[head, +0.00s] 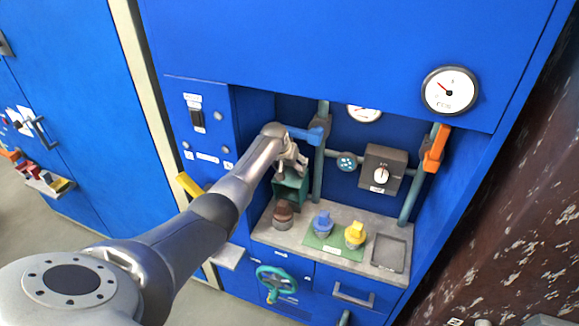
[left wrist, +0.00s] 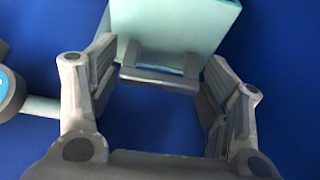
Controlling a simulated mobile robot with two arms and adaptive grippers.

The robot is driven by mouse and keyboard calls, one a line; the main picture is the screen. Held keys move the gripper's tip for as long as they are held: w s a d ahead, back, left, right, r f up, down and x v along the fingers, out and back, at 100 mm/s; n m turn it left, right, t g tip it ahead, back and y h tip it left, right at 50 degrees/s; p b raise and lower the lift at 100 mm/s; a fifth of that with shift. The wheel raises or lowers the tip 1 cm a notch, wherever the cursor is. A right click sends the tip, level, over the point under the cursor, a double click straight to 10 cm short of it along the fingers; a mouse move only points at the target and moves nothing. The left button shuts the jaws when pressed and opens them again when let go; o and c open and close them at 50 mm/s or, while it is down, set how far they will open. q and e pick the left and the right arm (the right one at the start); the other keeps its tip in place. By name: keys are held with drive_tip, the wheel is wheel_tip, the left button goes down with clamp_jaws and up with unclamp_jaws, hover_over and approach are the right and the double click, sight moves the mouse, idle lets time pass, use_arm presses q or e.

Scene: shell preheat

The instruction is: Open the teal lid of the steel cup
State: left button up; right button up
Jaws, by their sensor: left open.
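A teal box-like part (head: 291,188) sits at the left of the recess in the blue cabinet, below my left gripper (head: 292,162). In the left wrist view a pale teal panel (left wrist: 175,25), with a grey bar handle (left wrist: 160,80) at its near edge, shows ahead of the gripper (left wrist: 160,66). The gripper is open. Its fingers stand on either side of the handle, and I cannot tell whether they touch it. I cannot make out a steel cup under the teal part; my arm and gripper hide some of that area. My right gripper is not in view.
On the grey shelf (head: 344,262) stand brown-topped (head: 283,213), blue-topped (head: 323,225) and yellow-topped (head: 355,235) pieces. A green handwheel (head: 276,281) is below. Pipes, an orange-handled valve (head: 436,148) and a dial box (head: 382,170) crowd the recess. The shelf's right is clearer.

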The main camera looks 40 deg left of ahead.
use_arm(q)
drive_tip(key=shift+o, duration=0.6)
drive_tip(key=shift+f, duration=0.15)
drive_tip(key=shift+s, duration=0.1)
drive_tip(key=shift+s+r, duration=0.3)
drive_tip(key=shift+r, duration=0.25)
drive_tip(key=v, duration=1)
drive_tip(key=shift+s+d+r, duration=0.15)
drive_tip(key=shift+r, duration=0.15)
drive_tip(key=shift+f, duration=0.1)
